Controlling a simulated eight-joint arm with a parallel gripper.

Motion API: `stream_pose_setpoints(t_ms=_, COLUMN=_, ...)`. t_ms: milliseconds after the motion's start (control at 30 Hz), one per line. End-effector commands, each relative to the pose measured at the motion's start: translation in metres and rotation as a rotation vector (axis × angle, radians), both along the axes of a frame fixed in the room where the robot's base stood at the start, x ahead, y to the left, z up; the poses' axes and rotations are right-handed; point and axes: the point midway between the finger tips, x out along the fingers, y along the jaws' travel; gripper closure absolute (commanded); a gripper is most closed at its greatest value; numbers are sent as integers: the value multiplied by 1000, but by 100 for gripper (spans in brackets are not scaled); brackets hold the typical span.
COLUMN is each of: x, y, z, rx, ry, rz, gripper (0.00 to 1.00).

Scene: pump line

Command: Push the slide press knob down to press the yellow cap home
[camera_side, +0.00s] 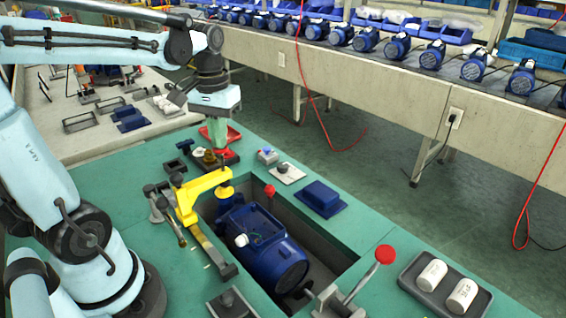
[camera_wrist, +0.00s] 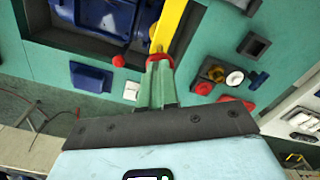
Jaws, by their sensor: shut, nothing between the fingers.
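The yellow slide press (camera_side: 188,205) stands at the left edge of the pit, its arm reaching over the blue pump (camera_side: 265,250). Its red knob (camera_side: 225,153) shows at the arm's end, right below my gripper (camera_side: 219,147). The yellow cap (camera_side: 225,192) sits under the press arm, by the pump's far end; how far it is seated cannot be told. In the wrist view, my shut, empty green fingers (camera_wrist: 160,66) point at the red knob (camera_wrist: 147,61), with the yellow arm (camera_wrist: 171,22) behind. Fingers and knob overlap; contact cannot be told.
A smaller red knob (camera_side: 269,190) stands at the pit's far edge. A blue tray (camera_side: 320,199) lies to the right. A red-handled lever (camera_side: 384,255) stands at the front right, beside a grey tray (camera_side: 407,285) with white cylinders. Small fixtures crowd the bench's left side.

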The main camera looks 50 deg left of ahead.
Motion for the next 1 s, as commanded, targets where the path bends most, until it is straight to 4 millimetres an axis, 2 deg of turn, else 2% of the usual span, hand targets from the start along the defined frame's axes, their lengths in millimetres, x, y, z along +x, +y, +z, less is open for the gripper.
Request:
stream_pose_setpoints(t_ms=433, x=0, y=0, z=15, rx=0, ry=0, rz=0, gripper=100)
stream_pose_setpoints(t_ms=1000, x=0, y=0, z=60, rx=0, ry=0, rz=0, gripper=100)
